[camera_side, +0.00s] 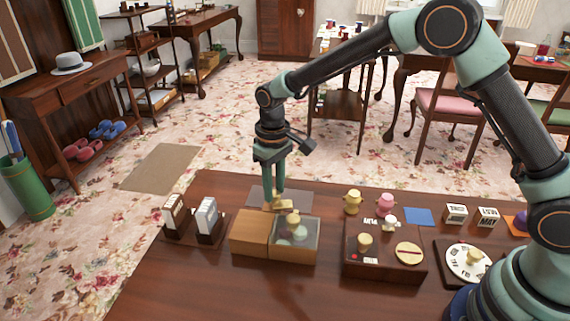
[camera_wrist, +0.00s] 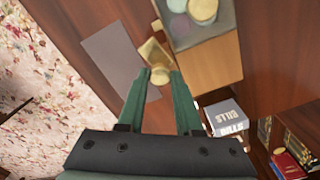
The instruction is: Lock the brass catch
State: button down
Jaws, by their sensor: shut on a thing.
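My gripper (camera_side: 275,200) points straight down behind the box. Its green fingers (camera_wrist: 160,78) are shut on the gold knob of the catch. The fingers partly hide the catch, and I cannot tell whether it is locked.
A grey mat (camera_side: 256,192) lies behind the box. A stand with small upright boxes (camera_side: 207,216) is to the left. A dark panel with knobs (camera_side: 382,270), pink (camera_side: 386,203) and yellow pots (camera_side: 352,199), and a dial (camera_side: 468,263) are to the right. The front table is clear.

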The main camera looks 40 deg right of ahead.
aim_at(275, 192)
jog(key=shift+r+m, duration=0.15)
jog(key=shift+m, duration=1.45)
jog(key=c, duration=0.6)
grip_release()
notch_tip(275, 192, up, 12)
